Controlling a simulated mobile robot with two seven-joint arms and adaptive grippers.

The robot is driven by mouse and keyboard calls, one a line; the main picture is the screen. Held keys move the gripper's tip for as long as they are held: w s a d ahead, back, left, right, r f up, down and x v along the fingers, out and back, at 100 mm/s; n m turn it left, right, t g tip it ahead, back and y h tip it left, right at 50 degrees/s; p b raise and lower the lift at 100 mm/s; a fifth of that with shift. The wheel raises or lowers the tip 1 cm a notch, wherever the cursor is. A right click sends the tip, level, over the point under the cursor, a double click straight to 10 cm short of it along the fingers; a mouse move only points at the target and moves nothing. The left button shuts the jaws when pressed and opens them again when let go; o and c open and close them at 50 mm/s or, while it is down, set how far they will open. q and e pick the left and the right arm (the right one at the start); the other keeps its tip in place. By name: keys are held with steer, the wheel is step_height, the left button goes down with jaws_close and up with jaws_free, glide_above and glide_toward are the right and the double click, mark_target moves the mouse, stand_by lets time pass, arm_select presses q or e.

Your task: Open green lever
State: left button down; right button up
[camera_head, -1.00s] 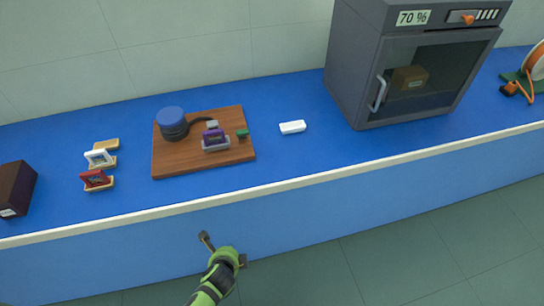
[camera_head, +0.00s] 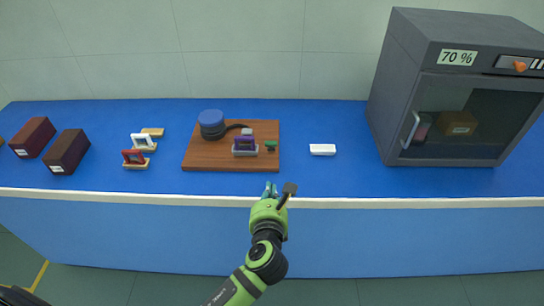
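The green lever (camera_head: 271,145) is a small green piece at the right side of a purple and grey fixture (camera_head: 245,146). The fixture stands on a brown wooden board (camera_head: 205,164) on the blue bench. My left gripper (camera_head: 279,191) is in front of the bench's front edge, below and slightly right of the lever, apart from it. Its two fingers are spread and nothing shows between them. My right gripper is not in view.
A blue-topped black cylinder (camera_head: 211,124) with a cable stands on the board. A white block (camera_head: 322,149) lies to the right, then a grey cabinet (camera_head: 385,105) marked 70 %. Small red (camera_head: 134,158) and white (camera_head: 143,142) frames and dark boxes (camera_head: 67,151) stand left.

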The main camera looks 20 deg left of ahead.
arm_select(q)
glide_toward(272, 148)
steer(key=f, duration=0.1)
steer(key=w+f, duration=0.1)
steer(key=f, duration=0.1)
steer(key=shift+w+a, duration=0.1)
steer(key=shift+a, duration=0.1)
steer(key=shift+w+a+r+p, duration=0.3)
steer(key=shift+w+r+p, duration=0.3)
steer(key=shift+w+r, duration=0.3)
steer(key=shift+w+a+r, duration=0.15)
steer(key=shift+w, duration=0.5)
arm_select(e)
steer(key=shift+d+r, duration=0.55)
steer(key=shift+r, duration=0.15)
